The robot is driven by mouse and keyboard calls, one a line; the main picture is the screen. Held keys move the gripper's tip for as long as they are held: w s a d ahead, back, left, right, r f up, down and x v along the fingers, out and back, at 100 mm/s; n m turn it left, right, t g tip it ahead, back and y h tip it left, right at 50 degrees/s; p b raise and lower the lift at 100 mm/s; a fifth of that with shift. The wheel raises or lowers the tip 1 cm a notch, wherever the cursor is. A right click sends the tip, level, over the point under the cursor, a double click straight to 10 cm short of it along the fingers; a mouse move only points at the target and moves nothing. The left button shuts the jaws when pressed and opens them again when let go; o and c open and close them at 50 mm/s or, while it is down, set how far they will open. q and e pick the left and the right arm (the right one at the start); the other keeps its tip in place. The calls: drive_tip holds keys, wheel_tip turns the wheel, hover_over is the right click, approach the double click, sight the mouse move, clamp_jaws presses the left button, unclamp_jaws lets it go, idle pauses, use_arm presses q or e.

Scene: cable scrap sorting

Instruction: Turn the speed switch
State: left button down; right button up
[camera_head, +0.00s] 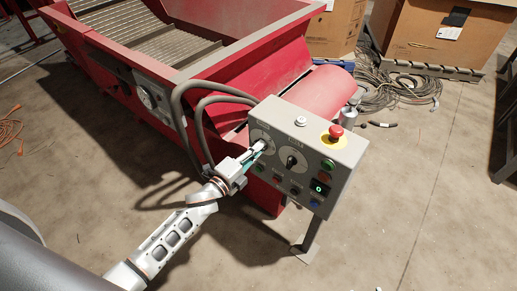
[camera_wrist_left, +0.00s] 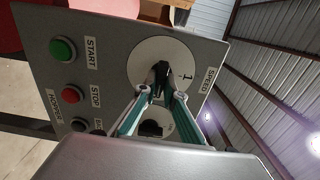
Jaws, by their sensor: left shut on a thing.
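The speed switch is a black knob (camera_wrist_left: 161,70) on a round white dial (camera_wrist_left: 148,56) marked SPEED in the left wrist view. A figure 1 shows beside the knob. In the head view this dial (camera_head: 259,134) is at the upper left of the grey control panel (camera_head: 344,154), partly hidden by my gripper. My left gripper (camera_head: 259,147) reaches the panel from the lower left. In the left wrist view its fingertips (camera_wrist_left: 162,92) are closed on the knob from both sides. My right gripper is not in view.
A second dial with a black knob (camera_head: 291,160) sits right of the speed dial. A red emergency button (camera_head: 336,131) and several small buttons share the panel. Grey hoses (camera_head: 196,110) arch close to my left wrist. The red machine (camera_head: 258,72) stands behind; floor in front is clear.

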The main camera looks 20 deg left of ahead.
use_arm(q)
drive_tip(key=c, duration=2.1)
unclamp_jaws()
drive_tip(key=shift+c, duration=0.2)
drive_tip(key=v, duration=1.2)
